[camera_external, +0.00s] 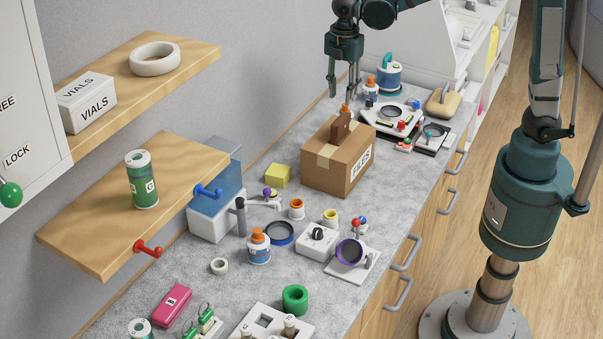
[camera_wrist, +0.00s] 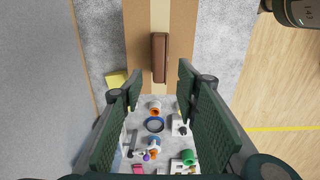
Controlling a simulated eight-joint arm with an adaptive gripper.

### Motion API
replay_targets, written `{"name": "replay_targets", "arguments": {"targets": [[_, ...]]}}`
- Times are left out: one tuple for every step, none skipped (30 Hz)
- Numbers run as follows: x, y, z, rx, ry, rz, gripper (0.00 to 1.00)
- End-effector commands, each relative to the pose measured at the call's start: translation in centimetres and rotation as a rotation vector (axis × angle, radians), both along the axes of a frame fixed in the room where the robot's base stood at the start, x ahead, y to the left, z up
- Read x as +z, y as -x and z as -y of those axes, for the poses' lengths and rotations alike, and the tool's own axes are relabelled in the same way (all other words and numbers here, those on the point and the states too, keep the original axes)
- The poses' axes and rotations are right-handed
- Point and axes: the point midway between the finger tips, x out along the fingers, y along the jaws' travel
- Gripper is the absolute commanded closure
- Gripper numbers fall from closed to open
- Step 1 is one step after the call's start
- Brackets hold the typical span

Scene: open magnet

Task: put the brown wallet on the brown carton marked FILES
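The brown wallet (camera_external: 341,127) rests on top of the brown carton marked FILES (camera_external: 352,167), standing on a narrow edge and looking upright. In the wrist view the wallet (camera_wrist: 159,58) lies along the pale tape strip of the carton (camera_wrist: 137,40). My gripper (camera_external: 342,92) is above the carton, its fingers apart with nothing between them. In the wrist view my gripper (camera_wrist: 158,88) shows two dark green finger pads spread wide, and the wallet is clear of both.
Behind the carton stand a blue-and-white container (camera_external: 388,78) and white trays (camera_external: 394,122) with small parts. A yellow block (camera_external: 277,175) sits left of the carton. Bottles, rings and small devices crowd the front counter. Wooden shelves (camera_external: 150,190) jut out at left.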

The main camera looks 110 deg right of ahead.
Motion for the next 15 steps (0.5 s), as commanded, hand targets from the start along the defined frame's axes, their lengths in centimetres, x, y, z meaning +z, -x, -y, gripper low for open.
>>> {"name": "replay_targets", "arguments": {"targets": [[0.1, 0.1, -0.3, -0.003, 0.001, 0.003, 0.69], [0.2, 0.2, -0.6, -0.006, 0.003, 0.006, 0.69], [0.4, 0.3, -0.9, -0.011, 0.004, 0.01, 0.69], [0.5, 0.3, -1.2, -0.017, 0.006, 0.013, 0.69], [0.7, 0.4, -1.6, -0.023, 0.009, 0.018, 0.69], [0.9, 0.6, -2.1, -0.032, 0.012, 0.026, 0.69], [1.1, 0.7, -2.5, -0.042, 0.014, 0.033, 0.69], [1.3, 0.8, -2.9, -0.05, 0.016, 0.039, 0.69], [1.5, 1.1, -3.6, -0.063, 0.02, 0.048, 0.69], [1.8, 1.2, -4.2, -0.072, 0.023, 0.057, 0.69], [2.0, 1.4, -4.7, -0.083, 0.026, 0.065, 0.69], [2.3, 1.7, -5.5, -0.099, 0.028, 0.076, 0.69], [2.5, 1.9, -6.0, -0.109, 0.03, 0.085, 0.69], [2.7, 2.1, -6.6, -0.122, 0.032, 0.096, 0.69], [3.0, 2.4, -7.4, -0.138, 0.033, 0.107, 0.69]]}}
